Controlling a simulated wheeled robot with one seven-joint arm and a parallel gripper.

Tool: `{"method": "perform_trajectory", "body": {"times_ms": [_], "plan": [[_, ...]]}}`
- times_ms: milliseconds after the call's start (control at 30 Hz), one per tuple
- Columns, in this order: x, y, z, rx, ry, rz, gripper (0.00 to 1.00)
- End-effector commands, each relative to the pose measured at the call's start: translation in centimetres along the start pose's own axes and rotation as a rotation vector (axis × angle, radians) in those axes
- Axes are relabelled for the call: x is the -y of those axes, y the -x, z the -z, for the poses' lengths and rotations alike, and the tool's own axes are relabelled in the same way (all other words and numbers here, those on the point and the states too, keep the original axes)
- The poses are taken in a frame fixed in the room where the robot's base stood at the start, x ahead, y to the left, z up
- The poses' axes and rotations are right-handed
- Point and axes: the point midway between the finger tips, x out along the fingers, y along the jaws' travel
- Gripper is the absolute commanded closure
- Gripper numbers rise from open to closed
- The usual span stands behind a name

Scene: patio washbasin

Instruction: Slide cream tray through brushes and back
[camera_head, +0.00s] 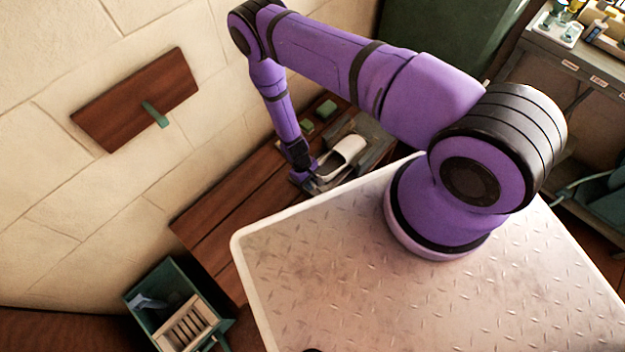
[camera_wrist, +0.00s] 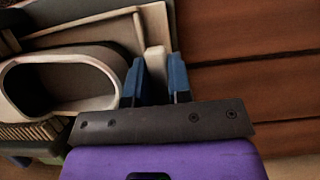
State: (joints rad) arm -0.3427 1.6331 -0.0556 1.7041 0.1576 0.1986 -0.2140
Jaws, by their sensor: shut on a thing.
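My gripper (camera_wrist: 155,85) has its two blue fingers closed on the cream handle (camera_wrist: 156,62) of the cream tray (camera_wrist: 158,25). The tray's pale frame extends left from the handle in the wrist view. A cream oval opening (camera_wrist: 110,58) with a dark inside lies just left of the fingers. A row of short tan ribs or bristles (camera_wrist: 35,130) shows at lower left; I cannot tell if these are the brushes. In the head view my gripper (camera_head: 308,180) is low at the near end of a grey unit (camera_head: 375,150) with a white curved hood (camera_head: 347,150). The tray is mostly hidden there.
The unit stands on a brown wooden bench (camera_head: 235,205) along the stone wall. Two green blocks (camera_head: 307,126) lie behind it. A wooden wall panel (camera_head: 140,100) has a green handle. A green crate (camera_head: 135,297) with a slatted rack is at lower left. The bench's left part is clear.

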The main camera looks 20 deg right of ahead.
Motion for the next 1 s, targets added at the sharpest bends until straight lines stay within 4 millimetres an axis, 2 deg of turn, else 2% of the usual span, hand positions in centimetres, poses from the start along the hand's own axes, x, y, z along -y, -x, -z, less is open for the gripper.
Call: {"method": "perform_trajectory", "body": {"times_ms": [33, 200, 233, 333, 733, 867, 1000], "plan": [[0.5, 0.0, -0.1, 0.003, 0.002, 0.006, 1.0], [0.7, 0.0, -0.1, 0.003, 0.002, 0.008, 1.0], [0.7, 0.0, -0.1, 0.003, 0.002, 0.008, 0.79], [0.7, 0.0, -0.1, 0.003, 0.003, 0.008, 0.56], [0.4, 0.6, 0.0, 0.0, 0.002, 0.005, 0.55], [0.4, 2.3, 0.1, -0.002, 0.002, 0.004, 0.55], [0.4, 4.8, 0.1, -0.002, 0.002, 0.005, 0.55]]}}
